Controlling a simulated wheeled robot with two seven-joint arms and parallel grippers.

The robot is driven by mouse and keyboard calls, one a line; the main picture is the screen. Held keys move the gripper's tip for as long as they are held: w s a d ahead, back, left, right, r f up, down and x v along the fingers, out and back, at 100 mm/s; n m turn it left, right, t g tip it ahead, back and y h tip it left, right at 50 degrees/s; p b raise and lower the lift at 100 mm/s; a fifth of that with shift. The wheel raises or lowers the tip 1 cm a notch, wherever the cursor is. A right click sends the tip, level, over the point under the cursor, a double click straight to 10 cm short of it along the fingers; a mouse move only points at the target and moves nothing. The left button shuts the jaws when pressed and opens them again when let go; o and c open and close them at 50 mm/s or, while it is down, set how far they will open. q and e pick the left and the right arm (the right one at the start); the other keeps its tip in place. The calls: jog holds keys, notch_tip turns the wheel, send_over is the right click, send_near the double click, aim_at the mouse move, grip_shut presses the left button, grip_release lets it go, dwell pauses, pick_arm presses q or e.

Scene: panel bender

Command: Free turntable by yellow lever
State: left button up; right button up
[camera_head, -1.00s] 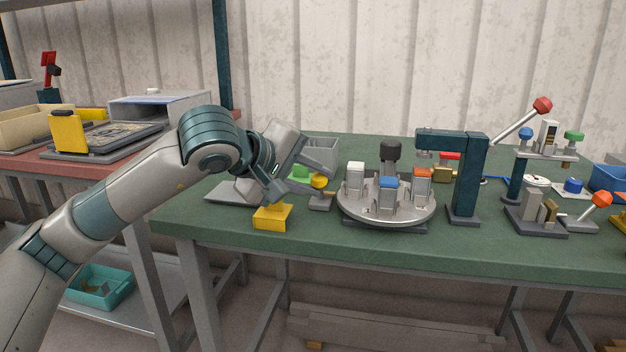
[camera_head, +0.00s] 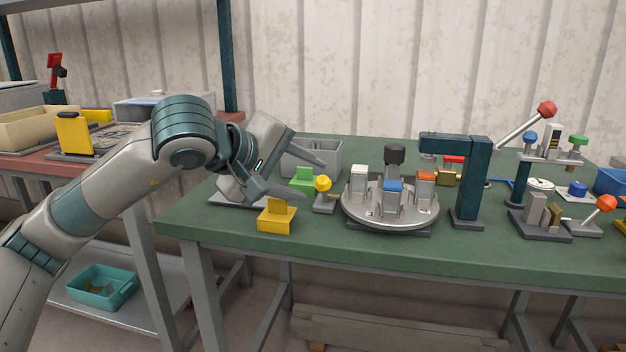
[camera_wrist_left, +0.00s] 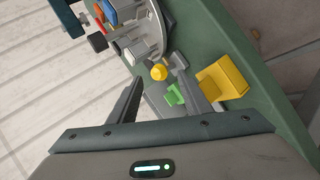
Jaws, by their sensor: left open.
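The yellow lever (camera_head: 323,184) is a small grey stand with a round yellow knob, just left of the turntable. The turntable (camera_head: 389,207) is a round grey plate bearing fixtures with white, blue and orange tops. My left gripper (camera_head: 314,180) is open and empty, with its fingers pointing toward the knob from the left. In the left wrist view the knob (camera_wrist_left: 158,72) shows ahead, between the directions of the two fingers (camera_wrist_left: 160,92). The knob appears clear of both fingers; the exact gap is hard to tell. My right gripper is out of view.
A yellow block (camera_head: 277,217) stands near the front edge, below the left gripper. A green block (camera_head: 302,177) and a grey bin (camera_head: 318,155) are behind. A dark blue press (camera_head: 470,180) with a red-knobbed handle stands right of the turntable. The bench's front strip is mostly clear.

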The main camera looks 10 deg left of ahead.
pick_arm(q)
jog(key=p+v, duration=0.1)
jog(key=v, duration=1.2)
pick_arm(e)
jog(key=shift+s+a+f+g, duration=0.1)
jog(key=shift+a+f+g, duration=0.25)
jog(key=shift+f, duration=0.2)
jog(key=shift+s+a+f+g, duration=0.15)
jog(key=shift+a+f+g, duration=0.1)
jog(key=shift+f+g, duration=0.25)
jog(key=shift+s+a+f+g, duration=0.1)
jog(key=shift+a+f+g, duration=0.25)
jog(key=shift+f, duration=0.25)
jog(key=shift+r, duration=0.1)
